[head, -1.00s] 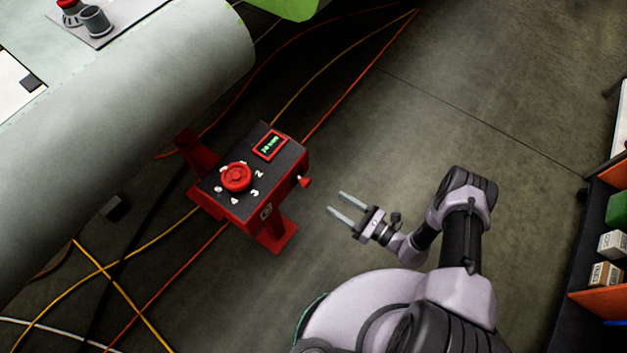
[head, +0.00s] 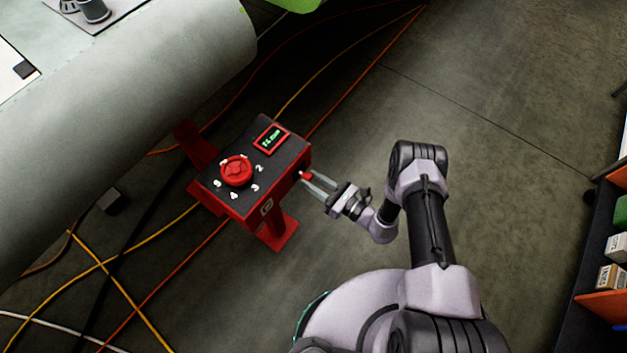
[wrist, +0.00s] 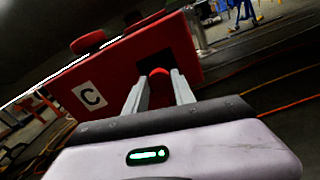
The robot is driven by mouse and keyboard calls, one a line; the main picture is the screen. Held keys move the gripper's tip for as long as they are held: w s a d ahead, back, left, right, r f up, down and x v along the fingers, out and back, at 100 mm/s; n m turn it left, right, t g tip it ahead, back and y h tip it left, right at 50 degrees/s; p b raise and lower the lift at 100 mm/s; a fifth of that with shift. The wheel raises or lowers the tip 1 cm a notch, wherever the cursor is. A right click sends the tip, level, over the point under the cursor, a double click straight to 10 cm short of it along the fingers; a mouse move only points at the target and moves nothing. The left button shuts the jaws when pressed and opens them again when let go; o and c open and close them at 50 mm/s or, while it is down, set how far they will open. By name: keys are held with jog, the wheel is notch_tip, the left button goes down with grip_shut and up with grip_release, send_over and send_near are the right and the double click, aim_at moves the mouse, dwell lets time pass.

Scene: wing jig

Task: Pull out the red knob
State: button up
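The small red knob (head: 306,176) sticks out of the right side of the red and black control box. In the wrist view the red knob (wrist: 159,73) lies ahead between my two fingertips, in front of a dark square patch on the box's red side. My gripper (head: 309,180) has its fingers apart, one on each side of the knob. The wrist view also shows the gripper (wrist: 160,80) spread, with a gap around the knob; I cannot tell whether either finger touches it.
The control box (head: 281,178) stands on a red post and carries a large red dial (head: 236,171) and a small green-lit display (head: 271,138) on top. A grey rounded wing (head: 120,130) lies to the left. Cables cross the floor.

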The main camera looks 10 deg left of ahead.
aim_at(311, 180)
grip_shut()
dwell(1.0)
jog(key=v, duration=0.3)
jog(key=shift+s+d+f, duration=0.1)
jog(key=shift+s, duration=0.05)
jog(key=o, duration=0.9)
grip_release()
jog(key=shift+d, duration=0.1)
